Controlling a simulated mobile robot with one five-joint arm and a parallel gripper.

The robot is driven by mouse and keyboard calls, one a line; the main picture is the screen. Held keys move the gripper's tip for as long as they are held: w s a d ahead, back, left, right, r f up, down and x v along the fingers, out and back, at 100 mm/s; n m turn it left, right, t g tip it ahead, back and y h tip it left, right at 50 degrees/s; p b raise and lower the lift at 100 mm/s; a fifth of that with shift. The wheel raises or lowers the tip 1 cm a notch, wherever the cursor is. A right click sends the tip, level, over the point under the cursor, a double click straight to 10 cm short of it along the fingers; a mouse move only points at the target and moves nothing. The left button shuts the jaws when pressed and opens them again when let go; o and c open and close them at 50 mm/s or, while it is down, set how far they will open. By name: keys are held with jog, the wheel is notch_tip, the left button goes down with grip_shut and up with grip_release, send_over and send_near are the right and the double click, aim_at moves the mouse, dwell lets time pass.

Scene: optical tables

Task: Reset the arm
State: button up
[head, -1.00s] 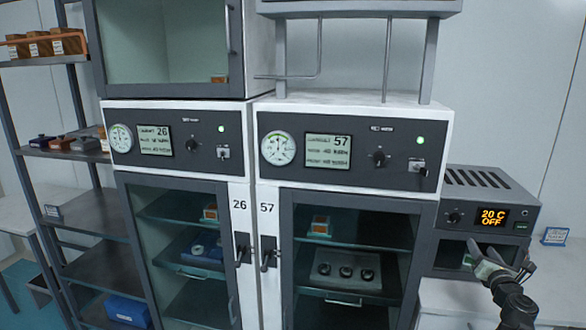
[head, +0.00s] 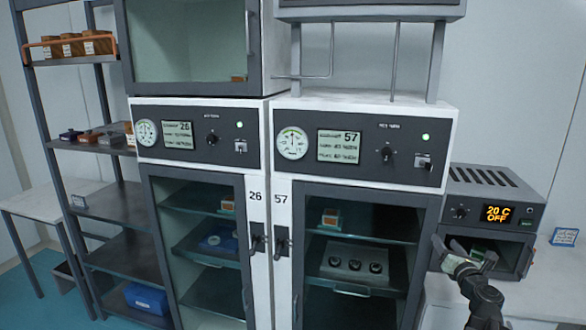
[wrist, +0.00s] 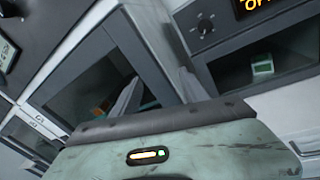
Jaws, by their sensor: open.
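My gripper (head: 463,250) is open and empty at the right of the head view, in front of the small grey heater (head: 462,182) whose display reads "20 C OFF". Its pale green body also shows at the bottom of the wrist view, with two fingers (wrist: 158,92) apart and nothing between them. A small green and white item (wrist: 263,68) sits in the heater's opening in the wrist view, apart from the fingers. Part of the heater's front is hidden behind my gripper in the head view.
Cabinet 26 (head: 255,215) and cabinet 57 (head: 283,215) stand side by side with glass doors shut; items lie on their shelves. A rack (head: 118,200) holds boxes at the left. A white bench (head: 425,318) and small sign (head: 564,237) are at the right.

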jog(key=w+a+f+n+g+y, duration=0.25)
jog(key=a+n, duration=0.25)
jog(key=a, duration=0.7)
jog(key=w+a+f+n+g+y, duration=0.1)
jog(key=a+f+n+y, duration=0.4)
jog(key=a, duration=0.8)
jog(key=w+a+f+n+g+y, duration=0.15)
jog(key=a+n, duration=0.45)
jog(key=a, duration=0.6)
jog(key=s+a+f+n+g+h, duration=0.1)
jog(key=s+a+f+n+g, duration=0.85)
jog(key=n, duration=0.55)
jog(key=s+d+f+n+g+h, duration=0.3)
jog(key=s+d+f+n+h, duration=0.1)
jog(key=s+d+n, duration=0.4)
jog(key=shift+s+d+f+n+h, duration=0.4)
jog(key=shift+s+f+n, duration=0.25)
jog(key=shift+n, duration=0.65)
